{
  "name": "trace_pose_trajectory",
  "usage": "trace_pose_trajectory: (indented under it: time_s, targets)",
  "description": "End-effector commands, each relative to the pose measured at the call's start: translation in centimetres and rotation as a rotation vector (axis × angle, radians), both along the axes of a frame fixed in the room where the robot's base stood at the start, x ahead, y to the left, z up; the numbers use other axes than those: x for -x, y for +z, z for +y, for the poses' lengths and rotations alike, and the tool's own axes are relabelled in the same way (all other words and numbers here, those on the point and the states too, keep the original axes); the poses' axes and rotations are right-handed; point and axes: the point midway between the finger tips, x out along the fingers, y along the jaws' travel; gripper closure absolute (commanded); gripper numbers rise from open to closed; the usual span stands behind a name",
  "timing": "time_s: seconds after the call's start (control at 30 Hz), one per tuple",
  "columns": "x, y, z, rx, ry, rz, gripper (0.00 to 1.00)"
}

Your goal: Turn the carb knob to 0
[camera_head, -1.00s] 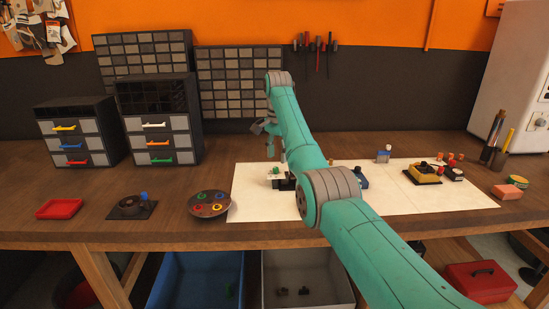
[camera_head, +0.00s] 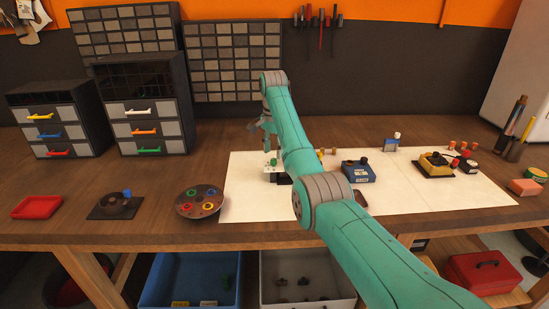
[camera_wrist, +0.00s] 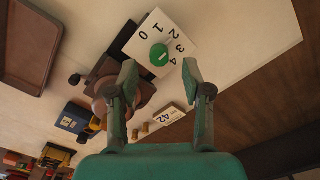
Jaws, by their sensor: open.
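The carb knob (camera_wrist: 159,55) is a round green knob with a pale mark, on a white plate (camera_wrist: 185,33) with the digits 0 to 4 in the wrist view. The mark's exact direction is too small to tell. In the head view the green knob (camera_head: 273,161) shows at the left part of the white mat. My gripper (camera_wrist: 168,80) is open, its two fingers apart just short of the knob, with nothing between them. In the head view my gripper (camera_head: 267,147) hangs above the plate, partly blurred into the arm.
The white mat (camera_head: 240,205) also holds a blue box (camera_head: 358,172) and a yellow-black device (camera_head: 436,165). A dark dish with coloured rings (camera_head: 201,203), a black plate with a blue knob (camera_head: 116,205) and a red tray (camera_head: 37,207) stand left.

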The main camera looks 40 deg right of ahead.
Motion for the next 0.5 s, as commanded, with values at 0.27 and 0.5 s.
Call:
trace_pose_trajectory:
  time_s: [0.27,0.5]
  targets:
    - [-0.2,-3.2,0.4,0.0,-0.003,0.0,0.51]
    - [-0.2,-3.8,0.4,0.0,-0.004,-0.001,0.51]
